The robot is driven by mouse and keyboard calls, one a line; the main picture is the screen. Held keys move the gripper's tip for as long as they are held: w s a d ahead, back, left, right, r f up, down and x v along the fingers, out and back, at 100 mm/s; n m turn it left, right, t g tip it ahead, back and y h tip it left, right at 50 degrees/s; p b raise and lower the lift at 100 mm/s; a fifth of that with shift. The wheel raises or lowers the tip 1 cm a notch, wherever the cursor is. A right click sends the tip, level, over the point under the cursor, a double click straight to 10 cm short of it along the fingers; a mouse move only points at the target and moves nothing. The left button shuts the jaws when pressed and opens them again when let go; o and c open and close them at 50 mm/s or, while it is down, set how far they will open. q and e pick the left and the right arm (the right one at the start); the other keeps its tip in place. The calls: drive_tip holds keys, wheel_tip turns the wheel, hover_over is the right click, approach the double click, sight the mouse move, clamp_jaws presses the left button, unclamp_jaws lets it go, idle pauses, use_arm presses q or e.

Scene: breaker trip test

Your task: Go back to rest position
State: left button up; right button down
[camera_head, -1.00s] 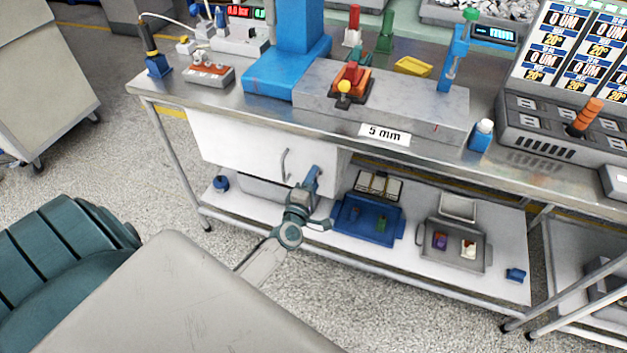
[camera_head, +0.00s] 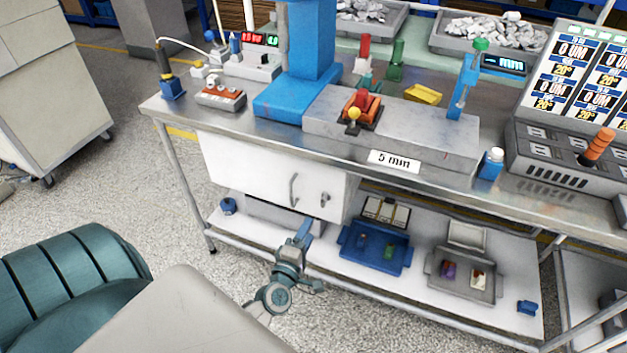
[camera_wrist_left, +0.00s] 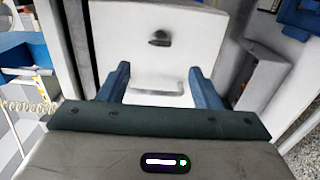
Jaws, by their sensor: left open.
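My left gripper (camera_head: 303,236) is in front of the workbench, below the white cabinet (camera_head: 245,165) under the bench top. The gripper appears apart from the cabinet. My right gripper does not show in either view.
The steel workbench (camera_head: 225,125) carries a blue press stand (camera_head: 305,60), a grey block with an orange switch, and a display console (camera_head: 565,150). The lower shelf (camera_head: 420,290) holds a blue tray (camera_head: 348,248) and a grey tray (camera_head: 437,280).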

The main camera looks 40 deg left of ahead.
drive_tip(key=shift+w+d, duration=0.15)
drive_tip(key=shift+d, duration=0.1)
use_arm(q)
drive_tip(key=s+d+f+m+g+h+p, duration=0.1)
drive_tip(key=s+d+f+m+g+h, duration=0.2)
drive_tip(key=f+m, duration=0.5)
drive_tip(key=s+d+f+m+g+h+p, duration=0.1)
drive_tip(key=s+f+m+g, duration=0.3)
drive_tip(key=f, duration=0.9)
drive_tip(key=s+f+m+g, duration=0.3)
drive_tip(key=s+f, duration=0.2)
drive_tip(key=s, duration=0.3)
drive_tip(key=s+f+m+g+p, duration=0.1)
drive_tip(key=s+f+m+g, duration=0.2)
drive_tip(key=s+f, duration=0.3)
drive_tip(key=s+f+m+g+p, duration=0.1)
drive_tip(key=s+f+m+g, duration=0.2)
drive_tip(key=s, duration=0.8)
wheel_tip(320, 180, down, 2)
drive_tip(key=shift+s+a+f, duration=0.25)
drive_tip(key=shift+s+a, duration=0.05)
drive_tip(key=shift+a, duration=0.1)
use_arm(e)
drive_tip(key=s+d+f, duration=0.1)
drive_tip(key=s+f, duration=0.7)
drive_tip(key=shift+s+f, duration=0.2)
